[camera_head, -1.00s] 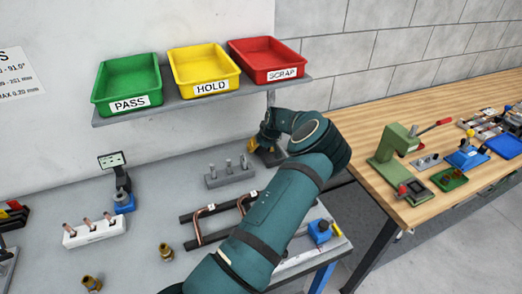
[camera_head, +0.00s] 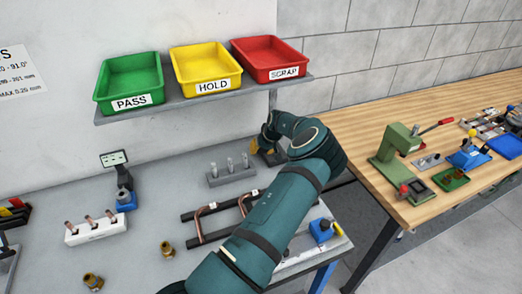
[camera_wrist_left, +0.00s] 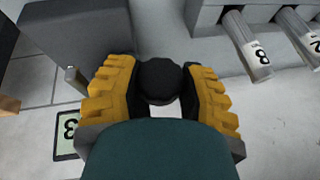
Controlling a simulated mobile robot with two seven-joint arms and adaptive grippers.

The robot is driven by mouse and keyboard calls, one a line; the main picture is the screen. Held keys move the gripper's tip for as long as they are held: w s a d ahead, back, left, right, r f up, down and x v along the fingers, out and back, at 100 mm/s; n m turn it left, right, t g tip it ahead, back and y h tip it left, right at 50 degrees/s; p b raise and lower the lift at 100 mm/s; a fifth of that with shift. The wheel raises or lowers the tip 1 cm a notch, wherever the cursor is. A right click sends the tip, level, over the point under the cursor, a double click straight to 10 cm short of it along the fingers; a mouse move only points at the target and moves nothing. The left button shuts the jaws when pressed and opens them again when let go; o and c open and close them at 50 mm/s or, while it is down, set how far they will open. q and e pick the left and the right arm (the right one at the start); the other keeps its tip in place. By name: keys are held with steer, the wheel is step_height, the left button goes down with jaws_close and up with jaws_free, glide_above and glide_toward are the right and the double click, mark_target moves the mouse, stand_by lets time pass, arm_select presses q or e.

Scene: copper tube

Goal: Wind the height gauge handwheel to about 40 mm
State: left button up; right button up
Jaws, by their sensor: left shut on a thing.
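My left gripper (camera_head: 262,147) is at the back of the grey bench, below the shelf's right end; my arm hides much of that spot. In the left wrist view, its yellow ribbed fingers (camera_wrist_left: 160,92) are closed around a dark round knob (camera_wrist_left: 160,78), seemingly the height gauge handwheel. A dark grey block (camera_wrist_left: 88,45), perhaps part of the gauge, stands beside it. A small pale green plate (camera_wrist_left: 68,132) bearing a digit like 3 is partly hidden by the left finger. I cannot read a height. My right gripper is not in view.
A grey block with several upright pins (camera_head: 230,172) stands close left of the gripper. Green (camera_head: 130,84), yellow (camera_head: 206,72) and red (camera_head: 270,60) bins sit on the shelf above. A bent copper tube fixture (camera_head: 200,238) lies in front, near my forearm.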

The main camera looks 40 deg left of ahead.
arm_select(q)
steer(key=shift+g, duration=0.3)
steer(key=o, duration=0.9)
steer(key=v, duration=1.2)
steer(key=shift+d, duration=0.15)
steer(key=shift+d+f, duration=0.1)
steer(key=shift+f, duration=0.05)
